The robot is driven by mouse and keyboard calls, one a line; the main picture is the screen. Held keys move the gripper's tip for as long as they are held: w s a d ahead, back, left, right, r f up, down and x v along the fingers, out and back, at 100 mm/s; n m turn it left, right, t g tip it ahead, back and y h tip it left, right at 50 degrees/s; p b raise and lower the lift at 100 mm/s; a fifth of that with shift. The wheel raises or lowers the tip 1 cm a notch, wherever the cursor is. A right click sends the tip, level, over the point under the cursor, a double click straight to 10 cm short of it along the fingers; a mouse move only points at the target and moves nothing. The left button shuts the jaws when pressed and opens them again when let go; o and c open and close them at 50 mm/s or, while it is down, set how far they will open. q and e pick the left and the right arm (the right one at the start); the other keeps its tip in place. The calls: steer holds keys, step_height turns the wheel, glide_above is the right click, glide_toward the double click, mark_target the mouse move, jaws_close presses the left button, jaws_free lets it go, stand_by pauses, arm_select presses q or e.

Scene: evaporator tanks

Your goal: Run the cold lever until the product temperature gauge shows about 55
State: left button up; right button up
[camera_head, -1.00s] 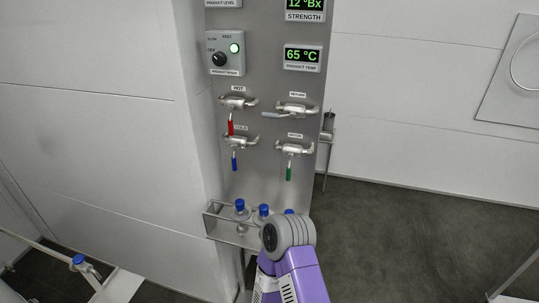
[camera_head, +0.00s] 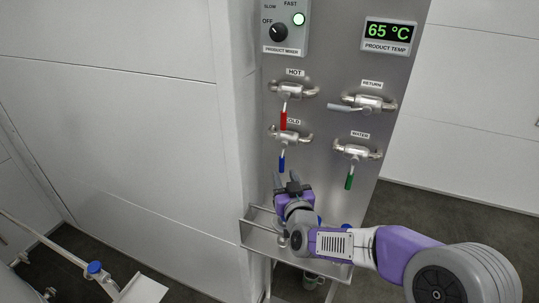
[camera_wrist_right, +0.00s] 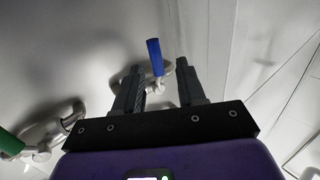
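The cold lever (camera_head: 282,163) has a blue grip and hangs down from its valve at the lower left of the panel. Its label is partly covered by the red hot lever (camera_head: 284,119). The product temperature gauge (camera_head: 390,33) reads 65 °C. My right gripper (camera_head: 287,178) is just below the blue grip, fingers pointing up towards it. In the right wrist view the gripper (camera_wrist_right: 158,68) is open, and the blue grip (camera_wrist_right: 154,56) shows in the gap between the fingertips. I see no contact with it. My left gripper is not in view.
The return lever (camera_head: 346,108) points left, and the green-gripped water lever (camera_head: 349,181) hangs down. The mixer knob (camera_head: 279,32) is above. A metal shelf (camera_head: 262,241) with blue-capped bottles stands below, partly behind my right arm. A white wall is close on the left.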

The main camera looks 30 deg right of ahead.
mark_target(283, 164)
steer(key=shift+d+r, duration=0.25)
steer(key=shift+r, duration=0.3)
steer(key=shift+w+d+r, duration=0.1)
steer(key=shift+w, duration=0.1)
steer(key=x, duration=0.5)
steer(key=shift+w+d, duration=0.15)
steer(key=shift+w, duration=0.25)
jaws_close()
